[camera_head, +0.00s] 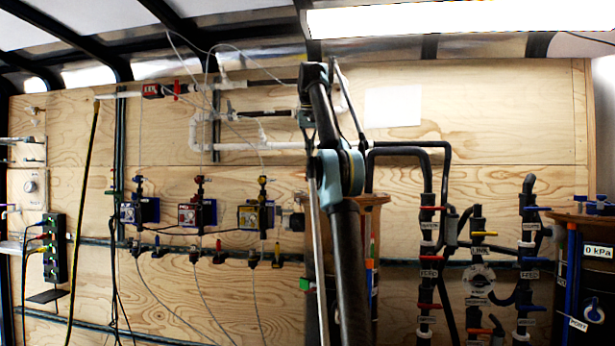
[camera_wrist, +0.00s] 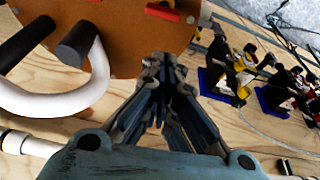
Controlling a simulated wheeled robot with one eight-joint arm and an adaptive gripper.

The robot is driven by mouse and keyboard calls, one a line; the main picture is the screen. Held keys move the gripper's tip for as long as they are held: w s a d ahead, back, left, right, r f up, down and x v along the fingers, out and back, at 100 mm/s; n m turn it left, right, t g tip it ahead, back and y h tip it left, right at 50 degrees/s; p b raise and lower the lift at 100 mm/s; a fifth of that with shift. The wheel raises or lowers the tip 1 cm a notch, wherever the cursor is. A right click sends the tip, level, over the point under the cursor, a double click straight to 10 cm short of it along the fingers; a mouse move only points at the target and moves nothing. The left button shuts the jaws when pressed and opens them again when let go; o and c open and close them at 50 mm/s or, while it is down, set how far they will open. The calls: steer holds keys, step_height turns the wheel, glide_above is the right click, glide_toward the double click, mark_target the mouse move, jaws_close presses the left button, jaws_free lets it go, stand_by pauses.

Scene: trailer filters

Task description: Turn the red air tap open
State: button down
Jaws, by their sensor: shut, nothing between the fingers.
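Several red handles are in view, and I cannot tell for sure which is the air tap. One red tap handle (camera_head: 176,90) stands upright on the white pipe at the upper left of the wall, beside a red label (camera_head: 152,90). In the wrist view a red bar-shaped piece (camera_wrist: 170,12) lies on a brown round top at the upper edge. My gripper (camera_wrist: 162,62) is shut and empty, and its fingertips point toward the brown top, apart from the red piece. In the head view my gripper is not visible; my arm stands in the middle.
The brown round top (camera_wrist: 115,25) bears black pipe stubs and a curved white pipe (camera_wrist: 85,88). Blue-backed valves (camera_wrist: 240,85) are at its right. In the head view, black pipes with red handles (camera_head: 432,208) and blue handles (camera_head: 538,209) stand at right. A black cable hangs at left.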

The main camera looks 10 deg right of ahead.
steer(key=shift+w, duration=1.15)
steer(key=x, duration=0.9)
steer(key=shift+f, duration=0.35)
steer(key=shift+s+a, duration=0.2)
steer(key=shift+s, duration=0.75)
steer(key=shift+s+a, duration=0.2)
steer(key=shift+s, duration=0.75)
steer(key=shift+a, duration=0.1)
